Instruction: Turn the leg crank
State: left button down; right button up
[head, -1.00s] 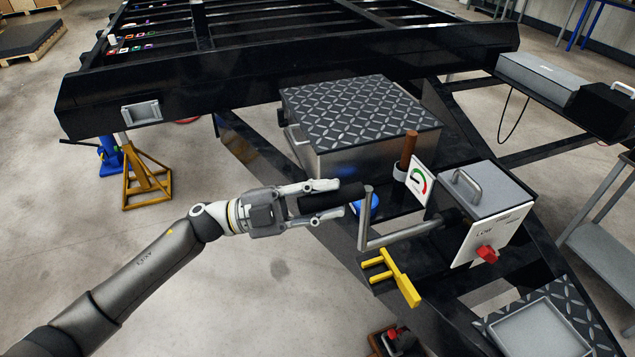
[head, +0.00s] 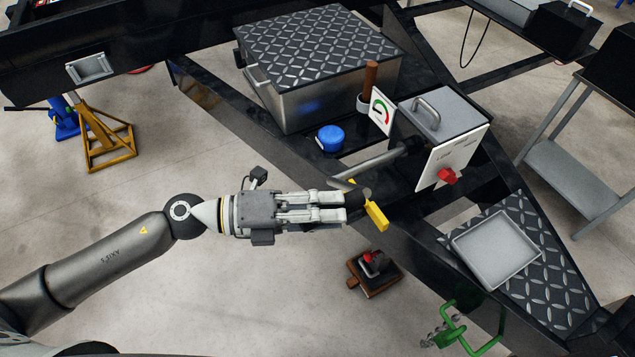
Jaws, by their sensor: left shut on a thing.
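The leg crank (head: 372,163) is a grey metal rod that comes out of a grey box with a white front plate (head: 446,157). Its far end and most of its black handle are hidden behind my gripper; a dark end (head: 356,198) shows just past the fingertips. My left gripper (head: 342,207) is shut on the crank handle, in the middle of the head view, below and left of the box. A red knob (head: 449,177) sits on the white plate. My right gripper is not in view.
A yellow part (head: 376,217) on the black frame is close past my fingertips. A blue cap (head: 330,138), a gauge card (head: 381,110) and a tread-plate box (head: 318,50) are behind. A grey tray (head: 497,248) lies right.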

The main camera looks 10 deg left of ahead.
pick_arm(q)
jog(key=shift+s+d+f+m, duration=0.2)
jog(key=shift+s+f+m, duration=0.1)
jog(key=shift+s+f, duration=0.1)
jog(key=shift+s+d+f, duration=0.2)
jog(key=shift+s+f, duration=0.05)
jog(key=shift+f, duration=0.25)
jog(key=shift+s+d+f, duration=0.15)
jog(key=shift+s+f, duration=0.1)
jog(key=shift+f, duration=0.25)
jog(key=c, duration=1.1)
grip_release()
jog(key=shift+w, duration=0.1)
jog(key=shift+c, duration=0.2)
jog(key=v, duration=1.2)
jog(key=shift+r, duration=0.2)
